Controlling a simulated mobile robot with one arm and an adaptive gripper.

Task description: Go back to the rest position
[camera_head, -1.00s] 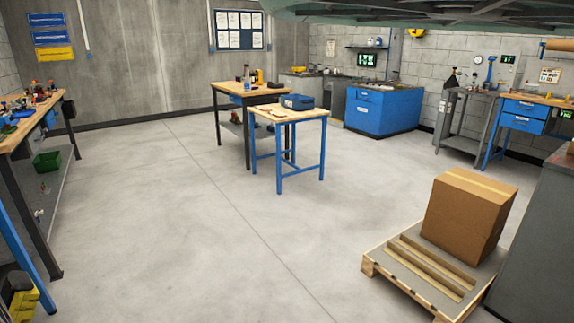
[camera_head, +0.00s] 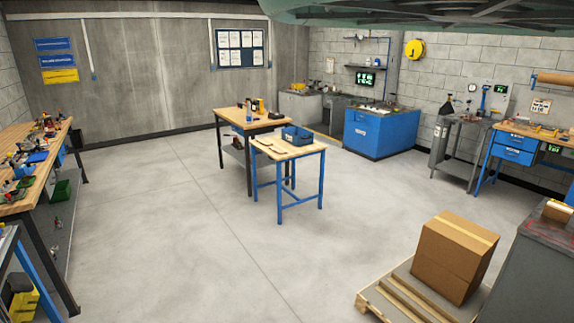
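My gripper is not in the head view, so I cannot see whether it is open or holds anything. No copper tube can be made out for certain. A small table with a wooden top and blue legs (camera_head: 290,152) stands mid-room, with a blue bin (camera_head: 297,135) and small flat items on it. Right behind it is a darker-legged workbench (camera_head: 225,117) with bottles and a yellow item on top.
A long workbench with tools (camera_head: 30,178) runs along the left. A cardboard box (camera_head: 455,258) sits on a wooden pallet (camera_head: 385,303) at lower right, beside a grey cabinet (camera_head: 530,275). The concrete floor (camera_head: 170,230) in the middle is clear.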

